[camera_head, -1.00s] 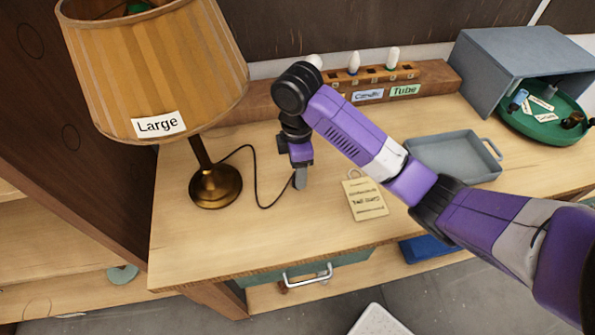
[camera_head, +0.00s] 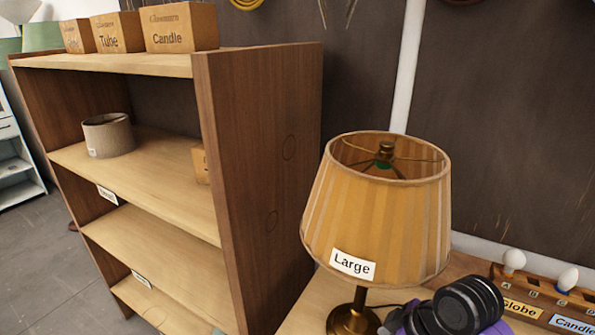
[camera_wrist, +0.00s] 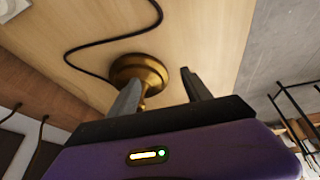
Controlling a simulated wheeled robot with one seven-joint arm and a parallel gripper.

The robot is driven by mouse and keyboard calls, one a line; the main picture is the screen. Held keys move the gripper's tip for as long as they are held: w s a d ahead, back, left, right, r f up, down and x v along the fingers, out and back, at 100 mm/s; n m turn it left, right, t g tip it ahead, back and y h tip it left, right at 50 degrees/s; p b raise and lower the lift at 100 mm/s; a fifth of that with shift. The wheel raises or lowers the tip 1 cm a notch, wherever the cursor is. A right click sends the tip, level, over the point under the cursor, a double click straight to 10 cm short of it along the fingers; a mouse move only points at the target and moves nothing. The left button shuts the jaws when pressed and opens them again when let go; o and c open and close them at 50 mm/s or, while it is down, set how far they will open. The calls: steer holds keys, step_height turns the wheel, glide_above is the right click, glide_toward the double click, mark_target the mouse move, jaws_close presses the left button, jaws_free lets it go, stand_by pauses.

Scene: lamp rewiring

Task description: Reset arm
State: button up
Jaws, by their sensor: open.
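My gripper (camera_wrist: 158,95) shows in the wrist view with its two grey fingers apart and nothing between them. Beyond the fingers is the round brass base (camera_wrist: 140,70) of the lamp, on the wooden tabletop. In the head view my arm shows only as a black joint with some purple at the bottom right, beside the lamp base (camera_head: 352,318); my fingers are out of that view. The lamp's striped yellow shade (camera_head: 375,225) carries a "Large" label and stands upright.
A wooden shelf unit (camera_head: 255,170) stands left of the lamp, with "Tube" (camera_head: 118,32) and "Candle" (camera_head: 180,28) boxes on top and a small beige shade (camera_head: 108,135) inside. A bulb rack (camera_head: 535,290) is at the right. A black cord (camera_wrist: 90,45) curves over the tabletop.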

steer(key=a+m+t+y+b, duration=0.1)
steer(key=a+m+t+y, duration=0.3)
steer(key=a, duration=0.9)
steer(key=s+a+m+t, duration=0.1)
steer(key=s+a+f+m+t+h+b, duration=0.1)
steer(key=s+m, duration=0.1)
steer(key=s+a+m+t, duration=0.1)
steer(key=t, duration=0.1)
steer(key=shift+s+f+m+h, duration=0.25)
steer(key=shift+m+h, duration=0.05)
steer(key=shift+h, duration=0.1)
steer(key=s+d+f+m+t+h+b, duration=0.15)
steer(key=s+d, duration=0.25)
steer(key=s, duration=0.4)
steer(key=s+d+m+h+b, duration=0.15)
steer(key=s+d, duration=0.25)
steer(key=s, duration=0.4)
steer(key=s+d+f+m+t+h, duration=0.1)
steer(key=s+d+h, duration=0.25)
steer(key=s, duration=0.35)
steer(key=s+d+r+n+y, duration=0.1)
steer(key=s+d+r+n, duration=0.1)
steer(key=s+d+r, duration=0.2)
steer(key=shift+s+r+t+b, duration=0.4)
steer(key=shift+s+r, duration=0.35)
steer(key=shift+s, duration=0.35)
steer(key=shift+w, duration=0.1)
